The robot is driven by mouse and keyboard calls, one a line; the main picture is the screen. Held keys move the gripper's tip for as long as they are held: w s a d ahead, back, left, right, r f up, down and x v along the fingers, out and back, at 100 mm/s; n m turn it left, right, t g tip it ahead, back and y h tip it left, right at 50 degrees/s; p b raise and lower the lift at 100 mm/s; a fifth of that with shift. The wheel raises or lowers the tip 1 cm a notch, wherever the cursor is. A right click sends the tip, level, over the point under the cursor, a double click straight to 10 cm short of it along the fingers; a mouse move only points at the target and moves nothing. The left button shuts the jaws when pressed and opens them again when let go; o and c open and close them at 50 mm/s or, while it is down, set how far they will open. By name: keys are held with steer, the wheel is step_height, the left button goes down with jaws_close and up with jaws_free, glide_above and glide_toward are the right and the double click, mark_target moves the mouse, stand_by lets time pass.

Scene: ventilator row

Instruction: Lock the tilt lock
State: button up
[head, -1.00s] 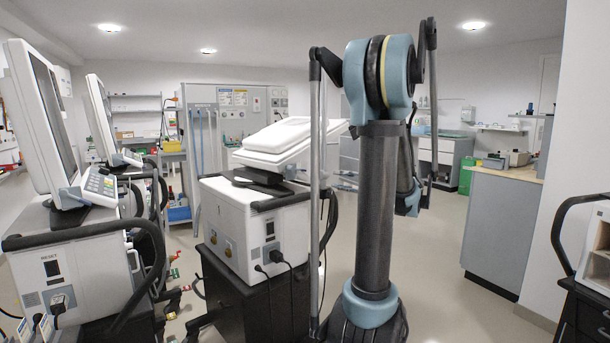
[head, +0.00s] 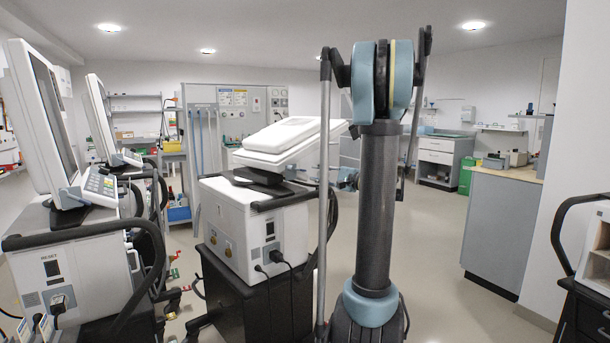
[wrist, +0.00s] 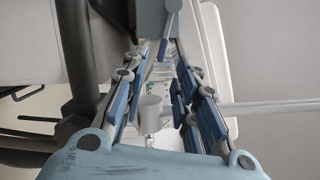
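In the head view the middle ventilator's white display (head: 278,142) lies tilted far back on its dark mount. I cannot make out its tilt lock there. In the wrist view a thin blue lever (wrist: 165,45) hangs from a grey block (wrist: 158,16) at the far end, possibly the tilt lock. My gripper (wrist: 160,75) is open, its blue-padded fingers on either side of a pale grey cylinder (wrist: 151,110) seen between them. I cannot tell whether they touch anything. In the head view my arm hides most of the gripper.
The ventilator body (head: 254,232) stands on a black cart. Its dark handle (head: 333,210) curves close to my arm. Two more ventilators with upright screens (head: 38,115) stand at left. A grey counter (head: 500,232) stands at right, with open floor (head: 440,265) before it.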

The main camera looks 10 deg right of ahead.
steer(key=shift+x, duration=3.5)
jaws_close()
